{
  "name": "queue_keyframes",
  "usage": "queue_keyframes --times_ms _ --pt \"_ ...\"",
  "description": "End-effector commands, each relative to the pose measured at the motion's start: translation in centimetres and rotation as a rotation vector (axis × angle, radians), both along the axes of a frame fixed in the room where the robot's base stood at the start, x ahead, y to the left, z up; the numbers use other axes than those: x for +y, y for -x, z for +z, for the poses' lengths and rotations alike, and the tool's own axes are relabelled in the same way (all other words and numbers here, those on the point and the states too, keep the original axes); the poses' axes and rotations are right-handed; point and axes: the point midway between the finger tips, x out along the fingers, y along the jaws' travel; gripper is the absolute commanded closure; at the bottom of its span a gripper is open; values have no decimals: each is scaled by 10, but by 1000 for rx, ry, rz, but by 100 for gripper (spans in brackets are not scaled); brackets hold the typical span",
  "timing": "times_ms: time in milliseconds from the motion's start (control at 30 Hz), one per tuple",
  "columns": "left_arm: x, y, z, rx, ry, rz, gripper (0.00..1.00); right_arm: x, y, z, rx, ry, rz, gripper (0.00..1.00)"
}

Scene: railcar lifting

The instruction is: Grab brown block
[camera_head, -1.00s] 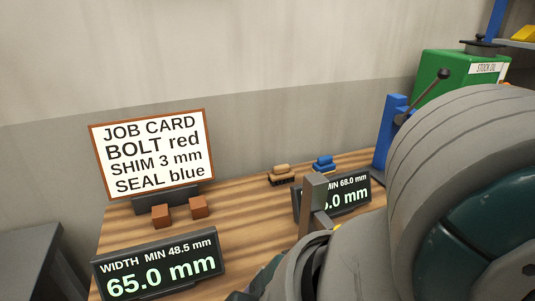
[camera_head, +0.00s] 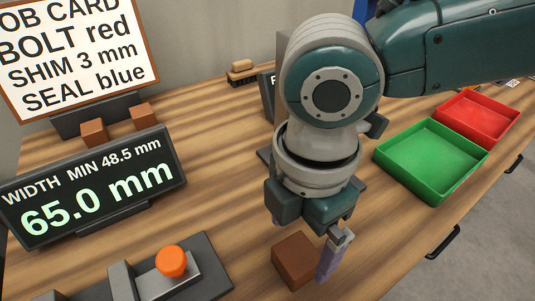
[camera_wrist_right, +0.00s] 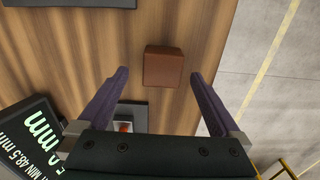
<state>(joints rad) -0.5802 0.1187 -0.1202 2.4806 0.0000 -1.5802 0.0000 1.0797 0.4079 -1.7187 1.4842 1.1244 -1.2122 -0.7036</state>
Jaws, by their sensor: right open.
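A brown block (camera_head: 294,260) sits on the wooden bench near its front edge. My right gripper (camera_head: 305,246) is just above and beside it, pointing down, with one purple finger in front of the block's right side. In the right wrist view, the brown block (camera_wrist_right: 163,67) lies between the lines of the two spread fingers, nearer the right one. The gripper (camera_wrist_right: 159,74) is open with nothing held. Two smaller brown blocks (camera_head: 94,132) (camera_head: 143,116) stand by the job card. My left gripper is not in view.
A width display (camera_head: 95,190) reading 65.0 mm stands at left. A dark fixture with an orange knob (camera_head: 171,261) is at the front. A green tray (camera_head: 430,160) and a red tray (camera_head: 478,115) are at right. A brush (camera_head: 243,72) lies at the back.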

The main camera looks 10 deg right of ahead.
Motion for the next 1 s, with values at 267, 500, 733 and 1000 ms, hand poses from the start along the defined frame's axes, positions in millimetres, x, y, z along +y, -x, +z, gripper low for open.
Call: queue_keyframes --times_ms 267,500,733,1000 --pt "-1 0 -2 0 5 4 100 0 4 -40 1 0 -1 0" --pt "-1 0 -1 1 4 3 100 0 4 -43 0 0 0 0" --pt "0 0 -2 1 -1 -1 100 0 4 -42 0 0 0 22" --pt "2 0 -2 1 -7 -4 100 0 4 -42 0 0 0 53"
